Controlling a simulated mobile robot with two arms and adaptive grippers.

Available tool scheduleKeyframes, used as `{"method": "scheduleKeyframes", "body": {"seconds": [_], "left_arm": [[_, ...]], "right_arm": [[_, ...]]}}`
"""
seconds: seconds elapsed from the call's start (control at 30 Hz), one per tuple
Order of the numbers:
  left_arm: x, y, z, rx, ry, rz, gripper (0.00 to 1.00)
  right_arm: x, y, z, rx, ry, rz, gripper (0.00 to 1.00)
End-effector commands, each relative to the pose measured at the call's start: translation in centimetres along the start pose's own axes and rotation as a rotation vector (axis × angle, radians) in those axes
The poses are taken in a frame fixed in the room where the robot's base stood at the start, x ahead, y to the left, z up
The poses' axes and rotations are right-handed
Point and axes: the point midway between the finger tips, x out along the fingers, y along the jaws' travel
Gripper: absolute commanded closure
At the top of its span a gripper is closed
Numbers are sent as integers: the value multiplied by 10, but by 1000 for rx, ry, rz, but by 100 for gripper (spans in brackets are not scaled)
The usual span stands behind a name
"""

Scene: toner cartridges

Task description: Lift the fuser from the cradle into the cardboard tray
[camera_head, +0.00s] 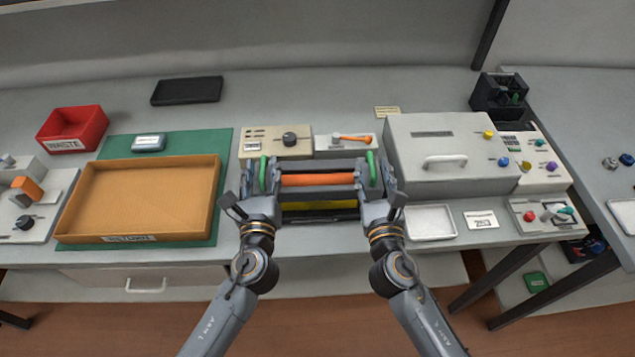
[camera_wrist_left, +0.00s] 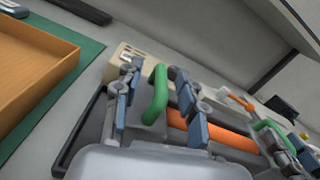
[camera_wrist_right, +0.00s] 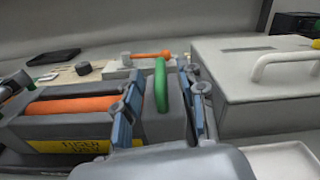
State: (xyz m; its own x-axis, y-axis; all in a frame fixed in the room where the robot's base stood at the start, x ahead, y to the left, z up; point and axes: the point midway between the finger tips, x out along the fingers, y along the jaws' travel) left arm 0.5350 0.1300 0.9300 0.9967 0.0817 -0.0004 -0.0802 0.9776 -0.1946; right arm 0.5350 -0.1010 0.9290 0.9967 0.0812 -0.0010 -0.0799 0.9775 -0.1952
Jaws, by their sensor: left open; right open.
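The fuser (camera_head: 317,180) is a grey unit with an orange roller and a green loop handle at each end. It sits in the dark cradle (camera_head: 320,215) at the bench's front middle. My left gripper (camera_head: 257,182) is open, its fingers on either side of the left green handle (camera_wrist_left: 157,95). My right gripper (camera_head: 375,182) is open, its fingers on either side of the right green handle (camera_wrist_right: 161,86). Contact with the handles cannot be told. The cardboard tray (camera_head: 140,200), brown, shallow and empty, lies on a green mat to the left.
A red waste bin (camera_head: 73,128) and a black pad (camera_head: 187,91) stand behind the tray. A beige control box (camera_head: 275,142) is behind the fuser. A large grey box with a handle (camera_head: 450,150) stands close on the right, with a white tray (camera_head: 431,222) before it.

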Motion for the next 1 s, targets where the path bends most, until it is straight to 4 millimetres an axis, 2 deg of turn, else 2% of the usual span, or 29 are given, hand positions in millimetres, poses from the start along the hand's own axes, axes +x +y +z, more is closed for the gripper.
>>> {"method": "scheduleKeyframes", "body": {"seconds": [0.2, 0.5, 0.7, 1.0], "left_arm": [[15, 0, 0, 0, 1, -1, 59], [16, 0, 0, 0, 1, -1, 59], [16, 0, 0, -1, 1, -1, 100], [16, 0, 0, -1, 1, -1, 100]], "right_arm": [[15, 0, 0, 1, 0, -1, 60], [16, 0, 0, 1, 0, 0, 60], [16, 0, 0, 0, 0, 0, 100], [16, 0, 0, 0, 0, 1, 100]]}}
